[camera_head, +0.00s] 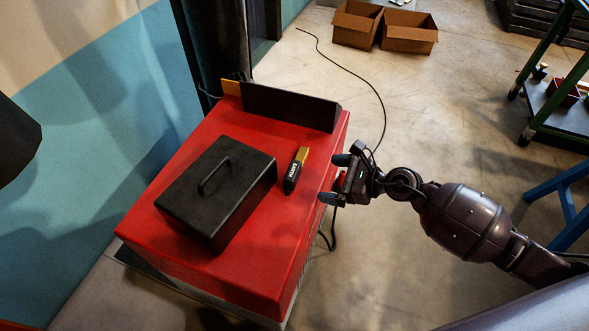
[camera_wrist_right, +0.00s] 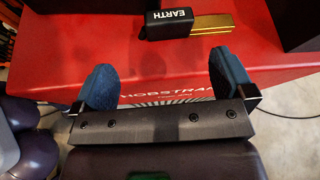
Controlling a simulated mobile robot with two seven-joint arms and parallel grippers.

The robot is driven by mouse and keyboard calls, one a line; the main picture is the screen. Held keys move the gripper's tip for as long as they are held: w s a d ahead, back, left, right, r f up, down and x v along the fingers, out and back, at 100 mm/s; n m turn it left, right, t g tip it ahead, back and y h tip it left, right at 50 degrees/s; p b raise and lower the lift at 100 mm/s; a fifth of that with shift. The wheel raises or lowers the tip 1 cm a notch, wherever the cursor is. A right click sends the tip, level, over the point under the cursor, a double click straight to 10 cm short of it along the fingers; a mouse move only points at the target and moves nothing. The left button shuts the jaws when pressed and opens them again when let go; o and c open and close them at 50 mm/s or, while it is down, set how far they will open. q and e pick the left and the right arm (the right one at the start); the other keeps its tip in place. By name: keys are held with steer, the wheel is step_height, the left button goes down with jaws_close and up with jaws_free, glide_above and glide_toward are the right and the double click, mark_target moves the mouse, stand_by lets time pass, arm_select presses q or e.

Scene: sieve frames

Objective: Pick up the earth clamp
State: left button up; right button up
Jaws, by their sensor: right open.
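The earth clamp (camera_head: 293,177) has a black body and a brass-coloured end, and lies on top of the red cabinet (camera_head: 245,265). In the right wrist view the clamp (camera_wrist_right: 172,23) shows the word EARTH, with its brass part (camera_wrist_right: 215,24) pointing right. My right gripper (camera_head: 332,180) is open and empty, just off the cabinet's right edge and to the right of the clamp. Its blue fingertips (camera_wrist_right: 168,82) point toward the clamp, with a gap between. My left gripper does not show in the head view.
A black box with a handle (camera_head: 218,189) stands on the cabinet, left of the clamp. A black upright plate (camera_head: 290,107) stands at its back edge. A black cable (camera_head: 365,83) runs across the floor. Cardboard boxes (camera_head: 408,42) and a green trolley (camera_head: 550,105) stand farther back.

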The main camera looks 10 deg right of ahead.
mark_target(298, 174)
steer(key=shift+n, duration=0.7)
steer(key=x, duration=0.5)
steer(key=shift+w+d+f+b, duration=0.25)
steer(key=shift+w+f+b, duration=0.1)
steer(key=shift+f+b, duration=0.05)
steer(key=shift+x, duration=0.9)
steer(key=b+x, duration=0.1)
steer(key=x, duration=0.2)
steer(key=shift+w+a+f, duration=0.1)
steer(key=shift+w, duration=0.05)
steer(key=shift+w+a+f, duration=0.1)
steer(key=shift+w+a, duration=0.1)
steer(key=c, duration=0.9)
steer(key=shift+o, duration=0.2)
